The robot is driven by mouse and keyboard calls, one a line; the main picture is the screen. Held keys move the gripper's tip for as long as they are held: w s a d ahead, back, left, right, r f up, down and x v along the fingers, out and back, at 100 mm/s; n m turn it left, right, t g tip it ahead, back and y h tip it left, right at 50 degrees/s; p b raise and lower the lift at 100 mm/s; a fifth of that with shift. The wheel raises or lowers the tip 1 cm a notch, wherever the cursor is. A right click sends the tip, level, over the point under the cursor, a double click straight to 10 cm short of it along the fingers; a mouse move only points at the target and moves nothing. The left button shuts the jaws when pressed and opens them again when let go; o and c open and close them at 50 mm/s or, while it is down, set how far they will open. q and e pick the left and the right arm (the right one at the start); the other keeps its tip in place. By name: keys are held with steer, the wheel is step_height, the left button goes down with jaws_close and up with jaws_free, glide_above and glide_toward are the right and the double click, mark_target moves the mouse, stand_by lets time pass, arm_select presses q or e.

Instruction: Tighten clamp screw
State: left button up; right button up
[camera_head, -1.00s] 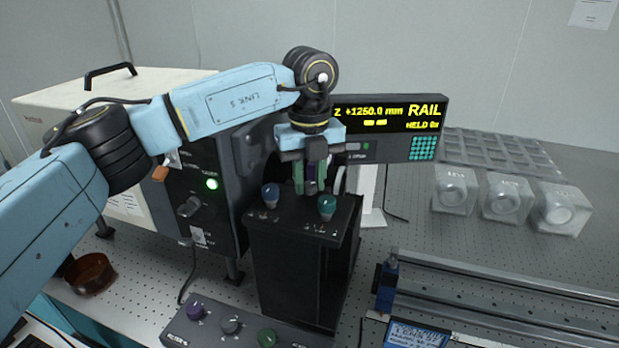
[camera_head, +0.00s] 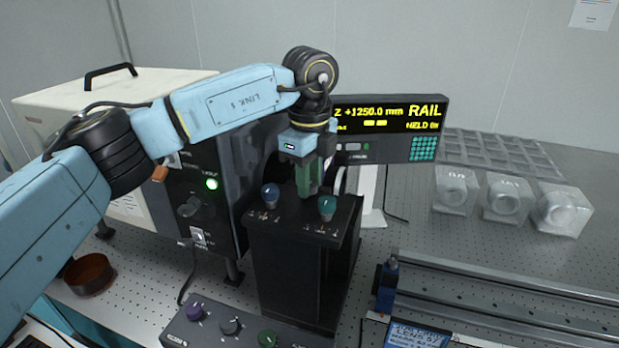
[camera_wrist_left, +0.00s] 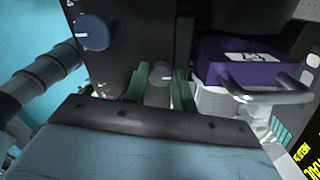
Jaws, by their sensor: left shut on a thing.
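My left gripper (camera_head: 310,180) points down over the top of the black block-like mount (camera_head: 300,225), between a blue knob (camera_head: 270,196) and a teal knob (camera_head: 327,206). Its green fingers are shut on the clamp screw. In the head view the fingers hide the screw. The blue knob also shows in the left wrist view (camera_wrist_left: 93,31). My right gripper is not in view.
A display reading RAIL (camera_head: 390,112) stands behind. A purple block (camera_wrist_left: 240,62) with a metal handle is close beside the fingers. A control box with knobs (camera_head: 232,326) lies in front, a rail (camera_head: 500,295) and clear cases (camera_head: 505,200) to the right.

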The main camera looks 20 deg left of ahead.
arm_select(q)
steer(key=shift+r, duration=0.1)
stand_by(0.4)
steer(key=o, duration=1)
step_height(320, 180, up, 13)
steer(key=shift+r, duration=0.15)
